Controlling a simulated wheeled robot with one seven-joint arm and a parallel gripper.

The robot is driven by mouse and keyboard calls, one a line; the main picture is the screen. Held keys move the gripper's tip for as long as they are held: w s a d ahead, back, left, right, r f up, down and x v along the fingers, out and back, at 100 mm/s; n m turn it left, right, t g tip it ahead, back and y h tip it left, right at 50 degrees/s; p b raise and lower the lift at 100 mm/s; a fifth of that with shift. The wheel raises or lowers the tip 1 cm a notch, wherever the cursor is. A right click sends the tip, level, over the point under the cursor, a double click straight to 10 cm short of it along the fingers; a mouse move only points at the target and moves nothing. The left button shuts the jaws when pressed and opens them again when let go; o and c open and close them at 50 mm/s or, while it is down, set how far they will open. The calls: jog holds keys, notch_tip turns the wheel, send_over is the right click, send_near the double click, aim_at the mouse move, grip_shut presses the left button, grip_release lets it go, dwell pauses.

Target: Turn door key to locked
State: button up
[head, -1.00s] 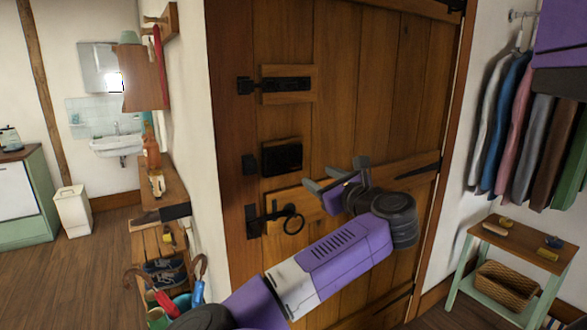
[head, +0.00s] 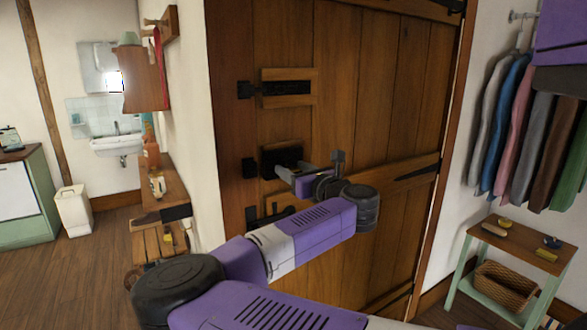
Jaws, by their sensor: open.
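The wooden door (head: 385,130) is closed in the head view. A black box lock (head: 270,160) sits at mid height near its left edge, with a small black keeper (head: 249,167) on the frame beside it. I cannot make out the key; my gripper hides the lock's lower right part. My gripper (head: 311,165) is open, with one grey finger overlapping the lock in the picture and the other to its right. I cannot tell whether it touches anything.
A black bolt (head: 287,88) is above the lock, and a black latch (head: 262,216), partly hidden by my arm, is below it. A shelf (head: 165,187) stands left of the door. A small table (head: 510,247) and hanging clothes (head: 515,125) are at the right.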

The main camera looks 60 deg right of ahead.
grip_shut()
